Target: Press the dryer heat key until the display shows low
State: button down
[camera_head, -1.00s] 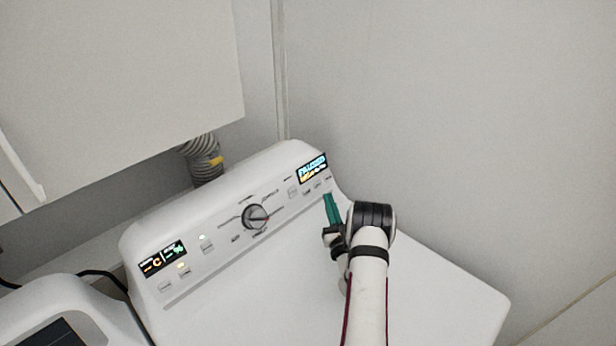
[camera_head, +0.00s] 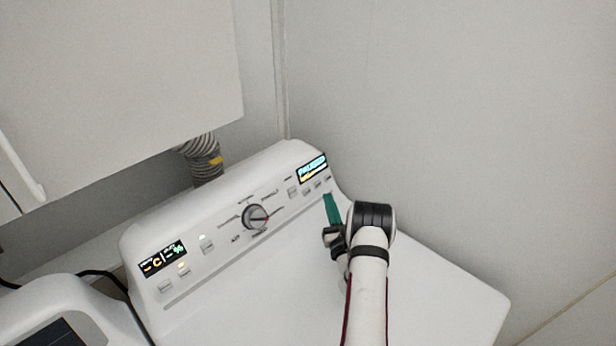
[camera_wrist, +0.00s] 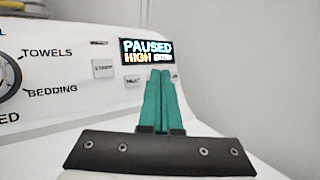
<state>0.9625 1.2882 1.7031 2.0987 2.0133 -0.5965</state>
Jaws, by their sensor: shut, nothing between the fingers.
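The white dryer's (camera_head: 400,300) sloped panel carries a small display (camera_head: 312,168) at its right end. In the wrist view the display (camera_wrist: 147,51) reads PAUSED on top and HIGH below, with smaller text beside it that I cannot read. Under the display is a row of small keys (camera_head: 307,192); one key (camera_wrist: 133,82) shows left of the fingers, its label too blurred to be sure of. My gripper (camera_head: 327,197) is shut and empty, its green fingers (camera_wrist: 161,73) pointing at the panel just below the display. They hide part of the key row. I cannot tell whether the tips touch a key.
A round dial (camera_head: 255,217) sits mid-panel, with a start-type key (camera_wrist: 103,68) to its right. A second display (camera_head: 163,258) is at the panel's left end. A cabinet (camera_head: 120,80) hangs above; a wall stands close at right. The dryer top is clear.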

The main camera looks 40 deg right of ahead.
aim_at(307, 192)
dwell(0.4)
jog(key=s, duration=0.1)
jog(key=s+r, duration=0.1)
jog(key=s, duration=0.1)
jog(key=shift+s+r, duration=0.15)
jog(key=shift+s, duration=0.15)
jog(key=w+f, duration=0.3)
jog(key=w, duration=0.5)
jog(key=shift+w, duration=0.2)
dwell(1.8)
jog(key=shift+w+f, duration=0.2)
jog(key=shift+w, duration=0.15)
